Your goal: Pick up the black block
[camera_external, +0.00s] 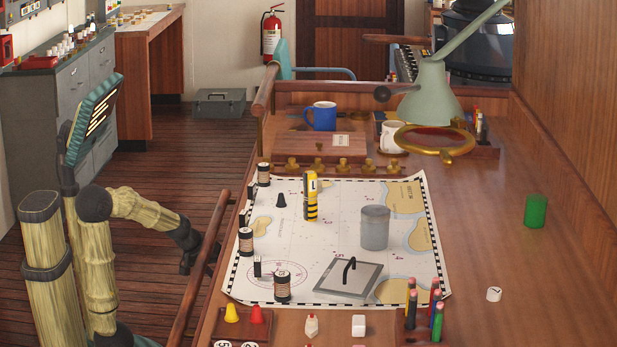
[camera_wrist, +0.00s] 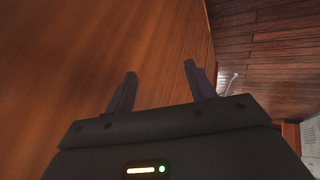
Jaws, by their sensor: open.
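A small dark upright piece (camera_external: 257,267) stands on the left part of the chart, between two spools; it may be the black block, but it is too small to be sure. A black cone-like piece (camera_external: 281,201) stands farther back on the chart. My gripper (camera_external: 188,264) is left of the table's wooden rail, low and apart from both pieces. In the wrist view my gripper (camera_wrist: 160,72) has its two fingers spread with nothing between them.
The wooden rail (camera_external: 200,265) runs between my gripper and the chart (camera_external: 330,250). Spools (camera_external: 283,287), a yellow-black device (camera_external: 311,197), a grey cylinder (camera_external: 375,228) and a metal plate with a black handle (camera_external: 335,284) stand on the chart. The table's right side is mostly clear.

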